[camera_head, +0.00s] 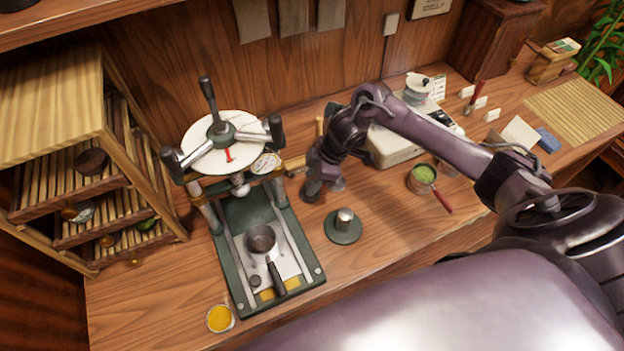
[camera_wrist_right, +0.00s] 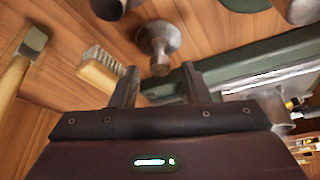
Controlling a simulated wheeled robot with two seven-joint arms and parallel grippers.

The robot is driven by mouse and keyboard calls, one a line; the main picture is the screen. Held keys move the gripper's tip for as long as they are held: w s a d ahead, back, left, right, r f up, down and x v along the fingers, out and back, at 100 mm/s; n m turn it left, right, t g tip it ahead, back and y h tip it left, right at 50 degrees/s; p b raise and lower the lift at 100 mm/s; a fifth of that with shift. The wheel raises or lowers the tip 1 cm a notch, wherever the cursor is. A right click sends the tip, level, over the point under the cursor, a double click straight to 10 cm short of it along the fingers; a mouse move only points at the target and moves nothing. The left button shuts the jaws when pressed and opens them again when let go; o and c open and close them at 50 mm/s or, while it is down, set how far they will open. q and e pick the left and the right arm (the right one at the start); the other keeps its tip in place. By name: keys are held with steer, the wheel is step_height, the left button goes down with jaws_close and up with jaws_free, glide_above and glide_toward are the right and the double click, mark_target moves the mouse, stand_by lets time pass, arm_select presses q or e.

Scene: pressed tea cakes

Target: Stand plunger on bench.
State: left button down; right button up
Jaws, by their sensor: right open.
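My right gripper (camera_head: 314,188) is low over the bench (camera_head: 385,235), just right of the press. In the right wrist view, its fingers (camera_wrist_right: 160,85) are apart with nothing between them. A grey metal piece with a wide round end and a narrow neck, seemingly the plunger (camera_wrist_right: 158,40), is on the bench just beyond the fingertips, apart from them. Its wide end also shows partly beside the gripper in the head view (camera_head: 338,185); my gripper hides the rest. I cannot tell for sure whether it is upright. My left gripper is out of view.
The green press (camera_head: 226,262) is left of the gripper, with a small pan (camera_head: 262,240) on its bed. A metal cylinder on a green disc (camera_head: 343,227) stands in front. A brush (camera_wrist_right: 100,68) and a mallet (camera_wrist_right: 22,58) lie nearby. Bench right of the disc is clear.

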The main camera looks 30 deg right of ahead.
steer(key=b+v, duration=0.1)
steer(key=v, duration=1)
steer(key=shift+b, duration=0.35)
